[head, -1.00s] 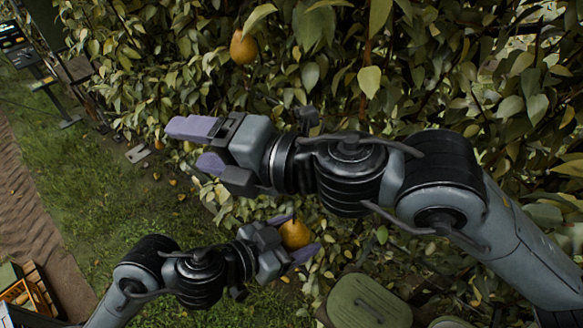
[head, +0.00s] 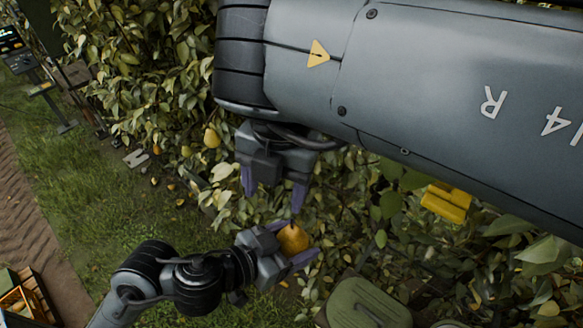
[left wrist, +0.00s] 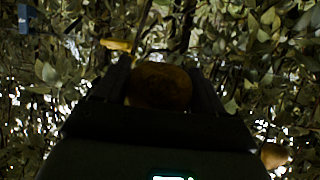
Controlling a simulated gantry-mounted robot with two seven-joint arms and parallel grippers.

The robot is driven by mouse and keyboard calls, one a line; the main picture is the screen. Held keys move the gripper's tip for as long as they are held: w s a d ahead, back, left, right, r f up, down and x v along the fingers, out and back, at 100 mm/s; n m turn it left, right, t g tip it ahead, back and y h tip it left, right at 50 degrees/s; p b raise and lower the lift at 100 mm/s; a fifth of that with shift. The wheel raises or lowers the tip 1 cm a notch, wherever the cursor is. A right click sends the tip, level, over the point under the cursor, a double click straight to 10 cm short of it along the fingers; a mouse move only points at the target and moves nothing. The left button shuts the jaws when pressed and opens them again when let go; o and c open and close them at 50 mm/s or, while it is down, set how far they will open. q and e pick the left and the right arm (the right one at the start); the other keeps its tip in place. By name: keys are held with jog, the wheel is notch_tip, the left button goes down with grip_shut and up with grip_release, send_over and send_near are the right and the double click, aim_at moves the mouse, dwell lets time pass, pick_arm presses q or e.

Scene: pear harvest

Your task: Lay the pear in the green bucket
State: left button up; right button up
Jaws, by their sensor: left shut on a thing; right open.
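My left gripper (head: 290,250) is shut on a yellow-brown pear (head: 293,239), low in front of the foliage in the head view. The pear also shows dark between the fingers in the left wrist view (left wrist: 160,86). My right gripper (head: 273,192) is open and empty, its fingers pointing down, above the pear in the picture. A green object with a dark handle-like slot (head: 362,303) is at the bottom, right of the pear; I cannot tell if it is the green bucket.
Another pear (head: 211,138) hangs in the leaves left of my right gripper. A yellow block-like thing (head: 447,200) shows below my right arm. A crate (head: 38,303) with yellow contents is at the lower left. Open grass (head: 90,190) lies left of the foliage.

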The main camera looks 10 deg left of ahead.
aim_at(290, 228)
jog(key=shift+m+h, duration=0.6)
jog(key=f, duration=0.3)
jog(key=d+f, duration=0.1)
jog(key=f, duration=0.2)
jog(key=d+f, duration=0.1)
jog(key=f, duration=0.2)
jog(key=shift+d, duration=0.1)
jog(key=c, duration=1.1)
pick_arm(q)
jog(key=o, duration=1.2)
pick_arm(e)
grip_shut()
pick_arm(q)
jog(key=shift+o, duration=0.2)
